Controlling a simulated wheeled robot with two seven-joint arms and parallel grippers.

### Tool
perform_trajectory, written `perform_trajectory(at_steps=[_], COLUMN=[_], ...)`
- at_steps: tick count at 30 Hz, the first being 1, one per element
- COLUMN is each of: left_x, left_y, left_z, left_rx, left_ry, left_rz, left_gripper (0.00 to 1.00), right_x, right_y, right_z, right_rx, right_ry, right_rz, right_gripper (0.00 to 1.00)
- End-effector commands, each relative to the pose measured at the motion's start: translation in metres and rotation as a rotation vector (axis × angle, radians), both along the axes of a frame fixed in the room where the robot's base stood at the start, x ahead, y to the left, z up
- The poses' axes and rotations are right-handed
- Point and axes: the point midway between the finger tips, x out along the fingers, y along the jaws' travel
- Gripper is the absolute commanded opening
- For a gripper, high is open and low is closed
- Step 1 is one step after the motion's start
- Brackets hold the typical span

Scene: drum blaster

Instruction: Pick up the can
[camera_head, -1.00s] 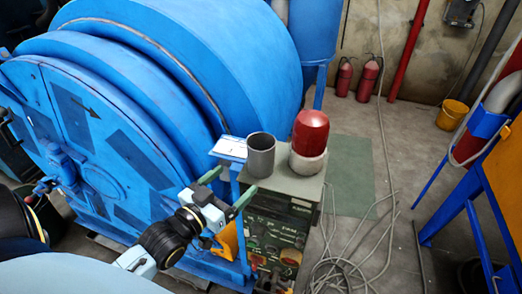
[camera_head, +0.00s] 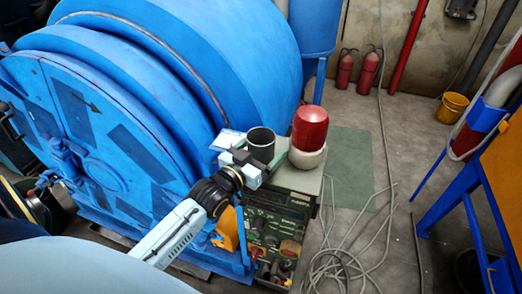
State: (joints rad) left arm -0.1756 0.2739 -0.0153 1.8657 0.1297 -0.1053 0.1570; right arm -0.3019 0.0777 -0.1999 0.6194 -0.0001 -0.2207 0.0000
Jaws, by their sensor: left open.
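The can (camera_head: 261,138) is a dark grey open-topped cylinder standing upright on top of the green control box (camera_head: 300,181). My left gripper (camera_head: 260,155) is open at the can's near side, with its green fingers to the left and right of the can. The gripper body hides the can's lower part, and I cannot tell whether the fingers touch it. My right gripper is not in view.
A red-and-white rounded container (camera_head: 309,130) stands close to the right of the can. A large blue drum (camera_head: 190,70) rises on the left. Loose cables (camera_head: 345,262) lie on the floor, and a blue frame (camera_head: 470,215) stands at right.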

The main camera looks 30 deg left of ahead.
Motion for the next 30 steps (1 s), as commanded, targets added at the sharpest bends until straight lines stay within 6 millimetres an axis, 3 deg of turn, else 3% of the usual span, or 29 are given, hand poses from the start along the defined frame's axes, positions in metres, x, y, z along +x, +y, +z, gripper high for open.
perform_trajectory(at_steps=[4, 12, 24, 30], left_x=[0.0132, 0.0146, 0.0143, 0.0145], left_y=[-0.0009, -0.0011, -0.0010, -0.0009], left_z=[0.0000, -0.0003, -0.0003, 0.0007], left_rx=[0.000, 0.000, 0.000, 0.001], left_ry=[0.000, 0.000, 0.000, -0.002], left_rz=[0.000, 0.000, 0.000, 0.000], left_gripper=[0.86, 0.85, 0.33, 0.31], right_x=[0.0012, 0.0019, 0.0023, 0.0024], right_y=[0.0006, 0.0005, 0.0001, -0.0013], right_z=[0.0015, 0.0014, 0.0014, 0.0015], right_rx=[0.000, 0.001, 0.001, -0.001], right_ry=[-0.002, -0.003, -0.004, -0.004], right_rz=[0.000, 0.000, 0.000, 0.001], right_gripper=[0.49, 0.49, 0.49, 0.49])
